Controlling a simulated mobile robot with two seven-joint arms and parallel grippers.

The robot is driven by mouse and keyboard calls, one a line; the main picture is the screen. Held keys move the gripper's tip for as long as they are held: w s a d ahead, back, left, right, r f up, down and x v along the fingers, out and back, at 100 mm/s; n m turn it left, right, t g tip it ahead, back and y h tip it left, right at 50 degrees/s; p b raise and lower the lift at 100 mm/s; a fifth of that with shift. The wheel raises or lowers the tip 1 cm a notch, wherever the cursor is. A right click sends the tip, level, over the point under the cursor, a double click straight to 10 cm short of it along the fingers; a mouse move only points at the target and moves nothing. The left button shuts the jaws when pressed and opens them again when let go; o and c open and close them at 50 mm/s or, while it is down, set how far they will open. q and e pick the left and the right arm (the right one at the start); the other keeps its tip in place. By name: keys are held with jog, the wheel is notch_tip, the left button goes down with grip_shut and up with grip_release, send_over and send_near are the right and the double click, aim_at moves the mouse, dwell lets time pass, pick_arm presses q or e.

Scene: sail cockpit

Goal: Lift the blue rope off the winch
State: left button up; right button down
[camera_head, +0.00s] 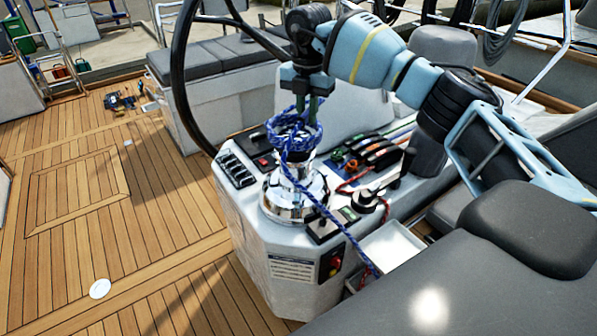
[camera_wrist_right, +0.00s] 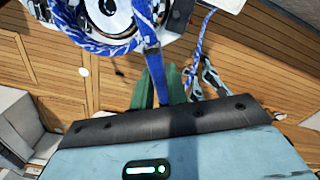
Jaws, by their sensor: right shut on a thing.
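The chrome winch (camera_head: 295,192) stands upright on the white console. The blue rope (camera_head: 290,140) forms loose loops at the top of the winch, and its tail hangs down the console's front to the right. My right gripper (camera_head: 307,110) is above the winch, pointing down, shut on the blue rope. In the right wrist view, the rope (camera_wrist_right: 92,46) curves around the winch top (camera_wrist_right: 108,14), and a strand runs to the green fingers of my right gripper (camera_wrist_right: 158,82). I cannot tell whether the loops are fully clear of the drum. My left gripper is not in view.
A large black steering wheel (camera_head: 178,75) rises just left of the winch. A grey cushion (camera_head: 440,290) fills the lower right. The teak deck (camera_head: 130,215) at left is mostly clear.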

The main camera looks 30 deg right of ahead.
jog(key=shift+r, duration=0.15)
notch_tip(320, 180, up, 2)
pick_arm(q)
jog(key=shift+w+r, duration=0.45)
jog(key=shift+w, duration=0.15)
pick_arm(e)
jog(key=shift+r, duration=1)
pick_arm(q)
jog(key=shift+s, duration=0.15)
